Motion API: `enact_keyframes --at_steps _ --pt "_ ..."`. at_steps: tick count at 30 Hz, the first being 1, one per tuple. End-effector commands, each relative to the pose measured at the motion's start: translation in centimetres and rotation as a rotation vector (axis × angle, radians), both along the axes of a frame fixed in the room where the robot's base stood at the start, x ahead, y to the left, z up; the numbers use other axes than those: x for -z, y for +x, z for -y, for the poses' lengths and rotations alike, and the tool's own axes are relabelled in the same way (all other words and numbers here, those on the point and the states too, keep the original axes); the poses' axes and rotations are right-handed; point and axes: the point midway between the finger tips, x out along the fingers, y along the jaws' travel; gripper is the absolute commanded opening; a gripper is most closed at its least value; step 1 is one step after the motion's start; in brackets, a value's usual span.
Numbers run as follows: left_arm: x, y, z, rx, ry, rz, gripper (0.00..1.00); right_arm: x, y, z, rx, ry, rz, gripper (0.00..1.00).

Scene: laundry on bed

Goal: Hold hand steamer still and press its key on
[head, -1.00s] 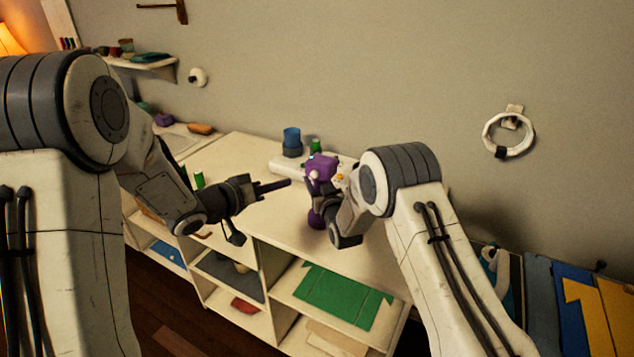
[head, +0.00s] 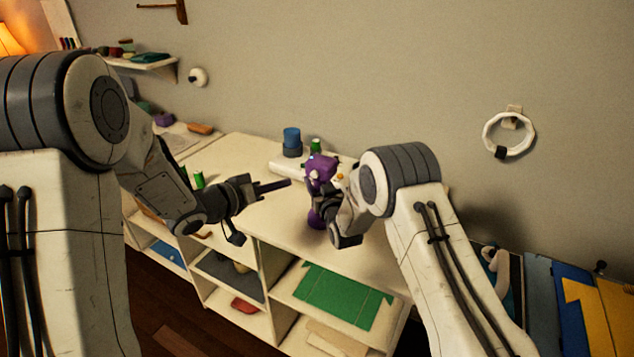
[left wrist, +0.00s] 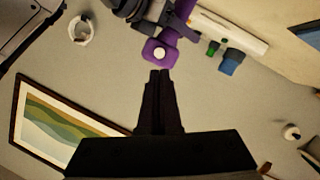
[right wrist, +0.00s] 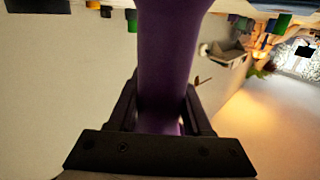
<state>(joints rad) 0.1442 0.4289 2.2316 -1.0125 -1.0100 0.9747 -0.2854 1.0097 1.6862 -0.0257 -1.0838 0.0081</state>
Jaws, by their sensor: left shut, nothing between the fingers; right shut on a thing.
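The purple hand steamer (head: 321,170) stands upright on or just above the white shelf unit's top in the head view. My right gripper (right wrist: 162,115) is shut on its purple body, which fills the middle of the right wrist view. In the left wrist view the steamer (left wrist: 168,36) shows a round white key (left wrist: 159,54) on its purple head. My left gripper (head: 288,183) is shut and empty, a short way left of the steamer in the head view. Its closed tips (left wrist: 159,74) point at the key in the left wrist view, seemingly just short of it.
A blue cup (head: 292,138) and a small green bottle (head: 316,146) stand behind the steamer. The shelf unit's top (head: 270,222) is clear in front. A white ring (head: 509,134) hangs on the wall at right. Green cloth (head: 343,295) lies in a lower compartment.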

Motion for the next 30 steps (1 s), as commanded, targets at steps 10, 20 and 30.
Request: enact_keyframes --at_steps 10,20,30 --pt "0.0 0.0 0.0 0.0 0.0 0.0 0.0 0.0 0.0 0.0 -0.001 0.0 0.0 0.0" --pt "-0.4 0.5 0.5 -0.026 0.02 0.037 0.0 0.0 0.0 0.0 -0.001 0.0 0.0 0.0" --pt "-1.4 2.2 2.3 -0.239 0.235 0.209 0.0 0.0 0.0 0.0 -0.001 0.0 0.0 0.0"
